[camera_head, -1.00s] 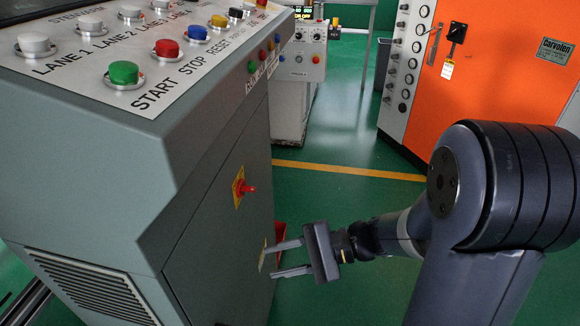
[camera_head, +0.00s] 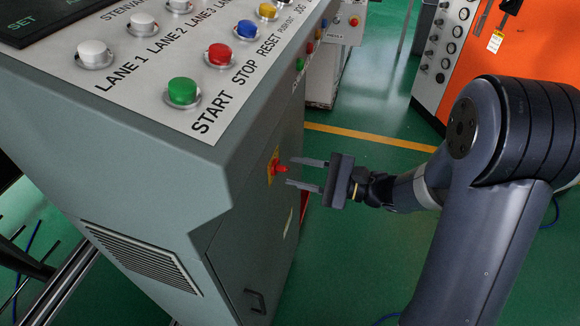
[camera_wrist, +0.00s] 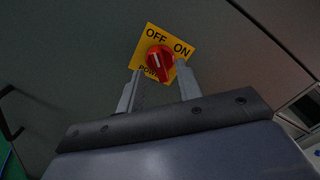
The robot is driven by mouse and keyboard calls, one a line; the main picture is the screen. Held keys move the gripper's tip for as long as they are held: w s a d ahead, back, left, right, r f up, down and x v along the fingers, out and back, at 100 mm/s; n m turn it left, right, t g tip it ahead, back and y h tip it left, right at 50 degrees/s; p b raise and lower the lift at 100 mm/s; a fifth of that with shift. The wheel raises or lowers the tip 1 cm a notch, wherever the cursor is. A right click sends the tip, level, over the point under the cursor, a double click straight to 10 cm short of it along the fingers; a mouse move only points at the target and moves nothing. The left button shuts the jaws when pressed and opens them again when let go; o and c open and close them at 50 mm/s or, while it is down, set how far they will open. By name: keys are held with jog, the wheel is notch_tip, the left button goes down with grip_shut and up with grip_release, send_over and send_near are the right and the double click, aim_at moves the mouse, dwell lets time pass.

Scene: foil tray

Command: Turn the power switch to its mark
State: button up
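The power switch (camera_head: 281,169) is a red rotary knob on a yellow plate (camera_head: 270,175), on the side panel of the grey cabinet. In the wrist view the red knob (camera_wrist: 159,61) has a white line pointing up, slightly toward OFF. The yellow plate (camera_wrist: 181,43) reads OFF at upper left, ON at upper right and POWER below, partly covered by the knob. My gripper (camera_head: 306,173) is open and empty, its two fingers pointing at the switch. In the wrist view the fingertips (camera_wrist: 158,72) lie either side of the knob's lower part; contact cannot be told.
The grey cabinet (camera_head: 150,165) has several coloured buttons on its sloping top and a vent low on its front. A black handle (camera_head: 254,300) sits low on its side panel. An orange machine (camera_head: 522,55) stands at the back right. Green floor (camera_head: 340,255) lies open beside the cabinet.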

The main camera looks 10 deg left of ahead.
jog(key=shift+w+a, duration=0.1)
jog(key=shift+a, duration=1.2)
grip_shut()
